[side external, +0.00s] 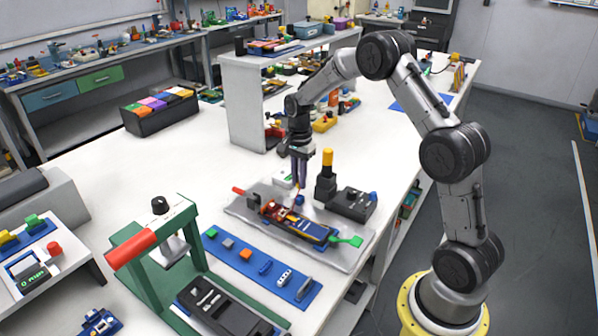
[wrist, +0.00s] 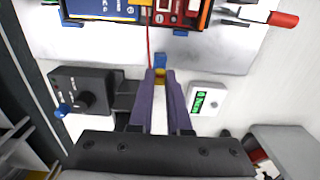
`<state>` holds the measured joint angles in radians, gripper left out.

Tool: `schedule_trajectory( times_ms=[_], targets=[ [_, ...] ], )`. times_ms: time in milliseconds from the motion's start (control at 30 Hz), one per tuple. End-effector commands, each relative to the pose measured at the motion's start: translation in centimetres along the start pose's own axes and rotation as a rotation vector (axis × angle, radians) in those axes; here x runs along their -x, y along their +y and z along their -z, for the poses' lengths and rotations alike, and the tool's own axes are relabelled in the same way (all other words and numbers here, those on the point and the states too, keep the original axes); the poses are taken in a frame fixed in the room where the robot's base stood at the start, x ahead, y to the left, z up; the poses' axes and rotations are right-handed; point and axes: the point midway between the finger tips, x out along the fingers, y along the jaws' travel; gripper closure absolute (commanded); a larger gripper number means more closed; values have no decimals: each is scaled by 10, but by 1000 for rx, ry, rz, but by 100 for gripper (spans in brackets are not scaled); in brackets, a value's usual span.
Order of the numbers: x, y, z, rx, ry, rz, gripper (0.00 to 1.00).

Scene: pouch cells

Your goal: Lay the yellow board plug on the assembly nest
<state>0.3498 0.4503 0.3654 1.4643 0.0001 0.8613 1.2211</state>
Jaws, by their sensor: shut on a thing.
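My gripper (wrist: 160,76) points down over the near edge of the grey metal plate. A red wire (wrist: 149,38) runs from the tips to the device. In the side view my gripper (side external: 299,187) is beside the assembly nest (side external: 268,207), a dark and orange frame holding a blue-and-yellow pack and a red board (wrist: 176,14). The held plug is too small to make out there.
A blue block (wrist: 160,59) is just beyond the fingertips. A dark box with a knob (wrist: 84,92) and a small meter with a green display (wrist: 207,98) flank the gripper. A blue parts strip (side external: 262,267) and a green press (side external: 140,285) stand nearby.

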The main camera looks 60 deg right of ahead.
Motion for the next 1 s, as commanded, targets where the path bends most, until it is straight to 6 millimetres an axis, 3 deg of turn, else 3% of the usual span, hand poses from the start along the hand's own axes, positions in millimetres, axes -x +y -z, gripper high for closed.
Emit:
schedule_trajectory(
  times_ms=[300,1000],
  targets=[
    [-14,0,0,0,0,-1,100],
    [-15,0,0,0,0,1,100]
  ],
)
